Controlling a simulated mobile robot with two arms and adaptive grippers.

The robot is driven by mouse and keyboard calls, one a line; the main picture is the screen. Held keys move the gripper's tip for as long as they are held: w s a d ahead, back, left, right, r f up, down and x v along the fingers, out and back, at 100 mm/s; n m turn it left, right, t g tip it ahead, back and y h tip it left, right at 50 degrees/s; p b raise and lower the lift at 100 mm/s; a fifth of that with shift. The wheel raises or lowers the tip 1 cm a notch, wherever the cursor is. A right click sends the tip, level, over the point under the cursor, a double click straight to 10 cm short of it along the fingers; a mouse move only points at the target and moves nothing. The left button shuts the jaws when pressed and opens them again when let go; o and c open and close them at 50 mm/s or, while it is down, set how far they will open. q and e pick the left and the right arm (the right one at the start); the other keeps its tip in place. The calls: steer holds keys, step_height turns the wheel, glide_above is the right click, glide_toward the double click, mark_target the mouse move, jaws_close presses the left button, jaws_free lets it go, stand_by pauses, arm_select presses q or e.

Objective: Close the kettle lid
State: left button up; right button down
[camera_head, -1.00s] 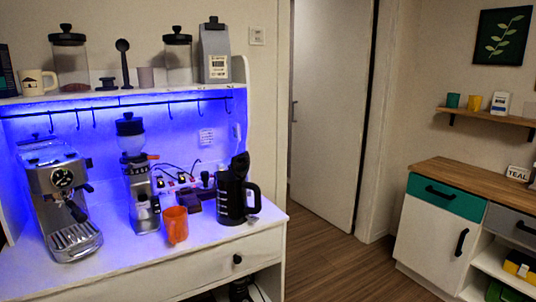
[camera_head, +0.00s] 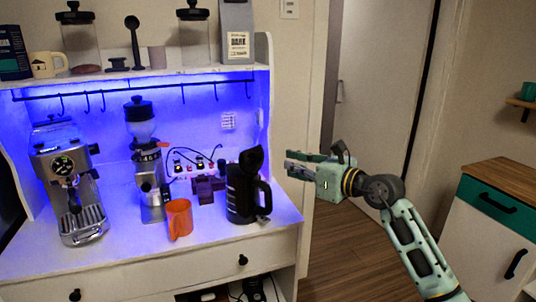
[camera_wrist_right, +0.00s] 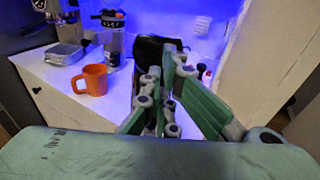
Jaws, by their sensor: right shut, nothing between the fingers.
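The black kettle (camera_head: 241,193) stands upright on the white counter near its right end, its handle facing right. Its lid (camera_head: 252,158) is open and tilted up above the body. My right gripper (camera_head: 290,166) is shut and empty, to the right of the kettle at about the height of its lid and apart from it in the head view. In the right wrist view the gripper fingers (camera_wrist_right: 166,82) are in front of the kettle (camera_wrist_right: 150,50) and hide much of it. My left gripper is in neither view.
An orange mug (camera_head: 179,218) stands left of the kettle. A coffee grinder (camera_head: 148,180) and an espresso machine (camera_head: 70,190) stand farther left. Cables and a small dark rack (camera_head: 207,188) lie behind. A shelf with jars (camera_head: 195,35) hangs above. Free floor lies right of the counter.

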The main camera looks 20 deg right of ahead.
mark_target(259, 156)
steer(key=p+x, duration=0.2)
steer(key=x, duration=0.7)
steer(key=shift+w+p, duration=0.15)
steer(key=shift+p, duration=0.15)
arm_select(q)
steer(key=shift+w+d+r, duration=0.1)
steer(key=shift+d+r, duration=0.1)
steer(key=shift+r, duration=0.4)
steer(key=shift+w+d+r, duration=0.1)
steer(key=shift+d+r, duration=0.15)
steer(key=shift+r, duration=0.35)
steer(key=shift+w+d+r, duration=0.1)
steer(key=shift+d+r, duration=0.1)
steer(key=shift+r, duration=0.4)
arm_select(e)
steer(key=shift+w+a+f, duration=0.2)
steer(key=shift+w+a, duration=0.05)
steer(key=shift+w, duration=0.35)
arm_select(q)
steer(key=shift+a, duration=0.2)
arm_select(e)
steer(key=shift+r, duration=0.1)
